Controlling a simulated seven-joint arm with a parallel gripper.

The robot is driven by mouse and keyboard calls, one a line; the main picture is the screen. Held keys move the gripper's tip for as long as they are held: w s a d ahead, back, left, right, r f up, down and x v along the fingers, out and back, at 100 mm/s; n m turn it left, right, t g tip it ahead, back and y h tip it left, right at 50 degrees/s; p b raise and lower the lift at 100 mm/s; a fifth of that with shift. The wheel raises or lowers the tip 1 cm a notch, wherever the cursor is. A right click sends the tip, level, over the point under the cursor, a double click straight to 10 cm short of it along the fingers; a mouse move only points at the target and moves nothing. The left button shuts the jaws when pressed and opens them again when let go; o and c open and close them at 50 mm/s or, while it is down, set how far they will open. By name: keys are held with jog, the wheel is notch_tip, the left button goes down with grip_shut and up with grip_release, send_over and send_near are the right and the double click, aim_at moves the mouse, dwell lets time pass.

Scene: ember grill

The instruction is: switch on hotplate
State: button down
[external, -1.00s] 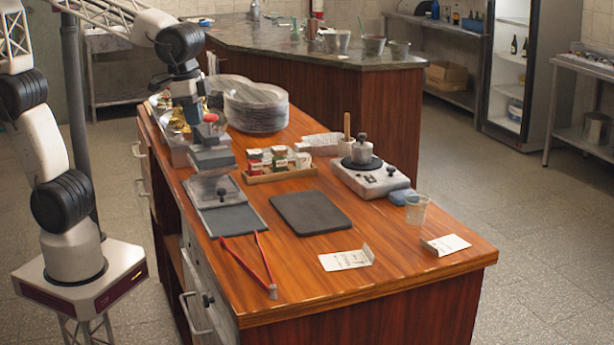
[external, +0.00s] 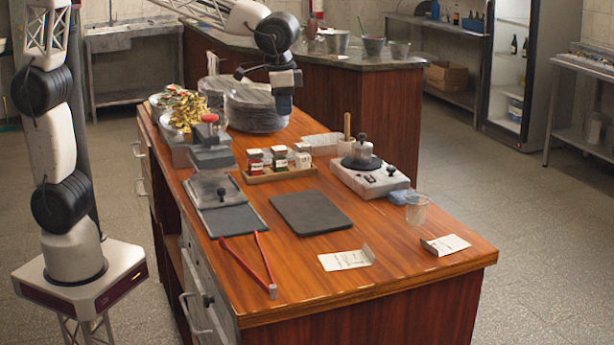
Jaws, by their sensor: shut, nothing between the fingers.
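The hotplate (external: 371,183) is a pale, box-shaped unit on the right side of the wooden counter. It has a round dark plate on top, with a small metal pot (external: 361,150) standing on it. A small dark knob (external: 391,170) shows on its body; its setting is too small to tell. My gripper (external: 284,109) is shut and empty, pointing down in front of the stack of plates. It is to the left of the hotplate and apart from it.
A stack of grey plates (external: 254,109) stands close behind my gripper. A wooden tray (external: 282,174) with several spice jars lies between it and the hotplate. A blue sponge (external: 400,197) and a clear cup (external: 416,209) sit near the hotplate. A dark board (external: 310,212) lies in front.

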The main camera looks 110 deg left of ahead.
jog(key=w+a+f+n, duration=0.2)
jog(key=w+a+f, duration=0.1)
jog(key=w+a, duration=0.65)
jog(key=n+g, duration=0.2)
send_over(370, 178)
jog(key=f, duration=0.4)
jog(key=shift+w+d+f, duration=0.15)
jog(key=shift+w+d, duration=0.1)
jog(key=shift+d, duration=0.05)
jog(key=shift+f, duration=0.1)
jog(key=f, duration=0.9)
jog(key=s+a+f, duration=0.1)
jog(key=f, duration=0.3)
jog(key=shift+s+a+f, duration=0.1)
jog(key=shift+f, duration=0.25)
jog(key=shift+s+f, duration=0.1)
jog(key=shift+f, duration=0.15)
jog(key=shift+w, duration=0.2)
jog(key=shift+w+d+r, duration=0.3)
jog(key=shift+w+d, duration=0.1)
jog(key=shift+d, duration=0.1)
